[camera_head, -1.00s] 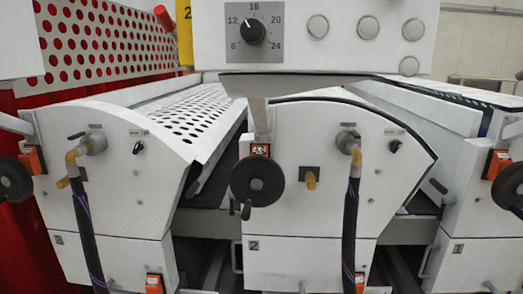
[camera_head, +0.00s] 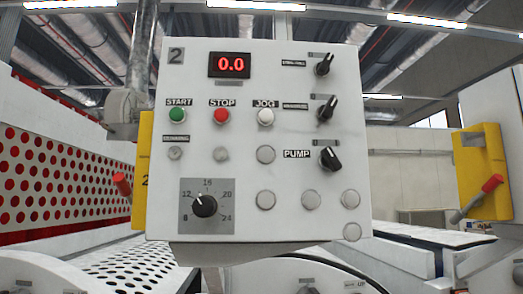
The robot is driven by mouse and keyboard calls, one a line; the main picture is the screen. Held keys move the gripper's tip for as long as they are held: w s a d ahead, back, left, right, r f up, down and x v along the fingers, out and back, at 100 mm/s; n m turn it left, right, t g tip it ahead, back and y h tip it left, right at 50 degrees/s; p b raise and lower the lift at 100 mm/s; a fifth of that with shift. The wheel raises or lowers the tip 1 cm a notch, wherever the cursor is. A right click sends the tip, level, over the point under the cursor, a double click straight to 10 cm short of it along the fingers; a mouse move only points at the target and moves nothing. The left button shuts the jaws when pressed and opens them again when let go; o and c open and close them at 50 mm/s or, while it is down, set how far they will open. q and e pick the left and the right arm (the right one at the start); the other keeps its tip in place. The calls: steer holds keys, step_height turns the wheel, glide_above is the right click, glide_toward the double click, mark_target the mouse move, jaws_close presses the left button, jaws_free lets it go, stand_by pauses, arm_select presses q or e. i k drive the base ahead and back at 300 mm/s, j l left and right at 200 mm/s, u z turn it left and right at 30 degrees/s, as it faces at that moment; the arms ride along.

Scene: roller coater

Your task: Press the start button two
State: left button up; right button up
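The control panel marked 2 (camera_head: 262,215) faces me in the middle of the head view. Its green start button (camera_head: 177,116) sits at the upper left under a START label. A red stop button (camera_head: 222,116) and a white jog button (camera_head: 265,117) are to its right. A red display (camera_head: 230,65) above them reads 0.0. Neither of my grippers shows in the view.
A dial (camera_head: 205,205) is at the panel's lower left, and several black knobs, one marked PUMP (camera_head: 330,158), are on its right. Yellow plates with red handles flank the panel, the right one (camera_head: 486,185) standing apart. White machine covers lie below.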

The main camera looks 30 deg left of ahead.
mark_target(177, 114)
steer(key=u, duration=1.35)
